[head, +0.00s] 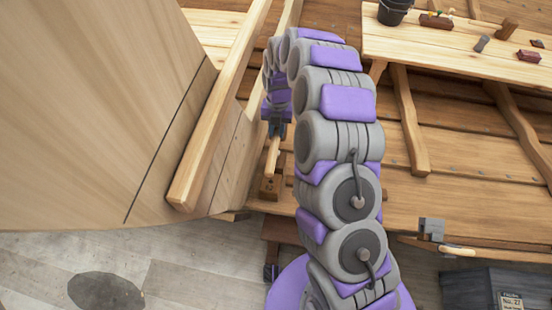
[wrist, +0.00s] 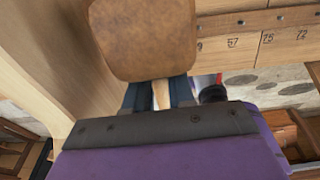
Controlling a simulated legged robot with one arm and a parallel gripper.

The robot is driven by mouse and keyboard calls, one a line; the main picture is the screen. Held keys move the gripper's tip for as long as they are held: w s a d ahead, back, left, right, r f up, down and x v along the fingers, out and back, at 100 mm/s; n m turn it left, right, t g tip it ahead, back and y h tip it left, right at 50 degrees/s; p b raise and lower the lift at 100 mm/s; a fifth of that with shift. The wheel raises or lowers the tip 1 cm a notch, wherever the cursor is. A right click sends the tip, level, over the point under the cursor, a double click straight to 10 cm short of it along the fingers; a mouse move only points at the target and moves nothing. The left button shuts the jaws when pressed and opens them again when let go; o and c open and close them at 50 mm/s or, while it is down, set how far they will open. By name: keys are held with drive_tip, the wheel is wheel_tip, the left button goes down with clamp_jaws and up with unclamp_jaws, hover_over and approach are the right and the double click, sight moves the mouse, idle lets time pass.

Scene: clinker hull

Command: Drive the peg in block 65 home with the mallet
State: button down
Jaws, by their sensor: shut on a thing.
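My gripper (head: 277,130) is shut on the wooden handle of the mallet (head: 272,152), beside the pale hull planking. In the wrist view my gripper (wrist: 158,96) has its dark blue fingers on either side of the pale handle. The brown, rounded mallet head (wrist: 143,38) fills the upper middle of that view and hides what lies behind it. A row of numbered wooden blocks (wrist: 245,48) shows at the upper right, with 57, 75 and 72 readable. I cannot read 65 on any block, and I cannot make out its peg.
The curved hull side (head: 90,100) takes up the left. A plank bench (head: 455,45) at the upper right carries a black bucket (head: 393,11) and small items. A grey-headed hammer (head: 432,230) lies at the right. A dark crate (head: 480,290) stands at the lower right. Grey floor (head: 180,275) is open at the lower left.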

drive_tip(key=r, duration=0.2)
drive_tip(key=w+r, duration=0.1)
drive_tip(key=r, duration=0.1)
drive_tip(key=shift+r, duration=0.2)
drive_tip(key=shift+s+d+f, duration=0.1)
drive_tip(key=shift+s+f, duration=0.1)
drive_tip(key=shift+w+f, duration=0.2)
drive_tip(key=shift+s+r, duration=0.1)
drive_tip(key=shift+w+f+g, duration=0.15)
drive_tip(key=shift+f+g, duration=0.3)
drive_tip(key=shift+f, duration=0.15)
drive_tip(key=shift+w+f+g, duration=0.15)
drive_tip(key=shift+f+g, duration=0.3)
drive_tip(key=shift+f, duration=0.1)
drive_tip(key=shift+s, duration=0.1)
